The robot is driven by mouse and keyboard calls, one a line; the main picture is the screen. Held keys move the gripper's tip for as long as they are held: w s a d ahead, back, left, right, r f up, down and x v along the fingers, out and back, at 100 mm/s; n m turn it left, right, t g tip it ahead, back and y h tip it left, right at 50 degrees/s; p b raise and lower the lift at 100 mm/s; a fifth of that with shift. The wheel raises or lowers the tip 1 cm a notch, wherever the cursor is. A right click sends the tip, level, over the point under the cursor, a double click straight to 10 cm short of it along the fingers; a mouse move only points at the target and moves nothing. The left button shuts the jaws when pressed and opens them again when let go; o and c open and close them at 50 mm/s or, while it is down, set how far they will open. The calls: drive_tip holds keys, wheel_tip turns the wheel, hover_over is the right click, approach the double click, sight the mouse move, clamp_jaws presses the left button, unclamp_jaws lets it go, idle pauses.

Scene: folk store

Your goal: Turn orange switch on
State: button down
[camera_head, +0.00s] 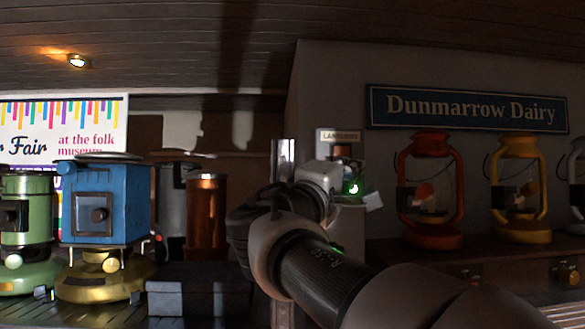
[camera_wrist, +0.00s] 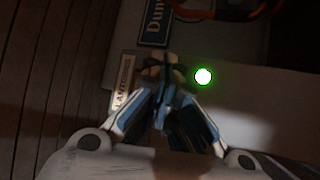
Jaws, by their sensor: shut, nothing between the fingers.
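A small brownish-orange switch piece (camera_head: 342,152) shows on the wall under a LANTERNS label (camera_head: 339,136) in the head view. Much of it is hidden behind my gripper. In the wrist view the brownish piece (camera_wrist: 158,68) lies just beyond the fingertips. My gripper (camera_wrist: 165,95) is shut and empty, its fingertips close to that piece. I cannot tell whether they touch it or which way the switch is set. A bright green light (camera_head: 350,187) glows below the switch, and it also shows right of the fingertips in the wrist view (camera_wrist: 203,77).
A red lantern (camera_head: 432,190) and a yellow lantern (camera_head: 520,187) stand on a shelf to the right, under the Dunmarrow Dairy sign (camera_head: 467,108). A blue stove (camera_head: 103,205), a green stove (camera_head: 25,225) and a copper cylinder (camera_head: 206,215) stand to the left.

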drive_tip(key=shift+s, duration=0.1)
drive_tip(key=shift+s+r+b, duration=0.1)
drive_tip(key=shift+s+b, duration=0.45)
drive_tip(key=shift+s, duration=0.15)
drive_tip(key=shift+s+r+b, duration=0.15)
drive_tip(key=shift+s+b, duration=0.45)
drive_tip(key=shift+s, duration=0.65)
drive_tip(key=shift+s+r+b, duration=0.1)
drive_tip(key=shift+s+b, duration=0.45)
drive_tip(key=shift+s, duration=0.65)
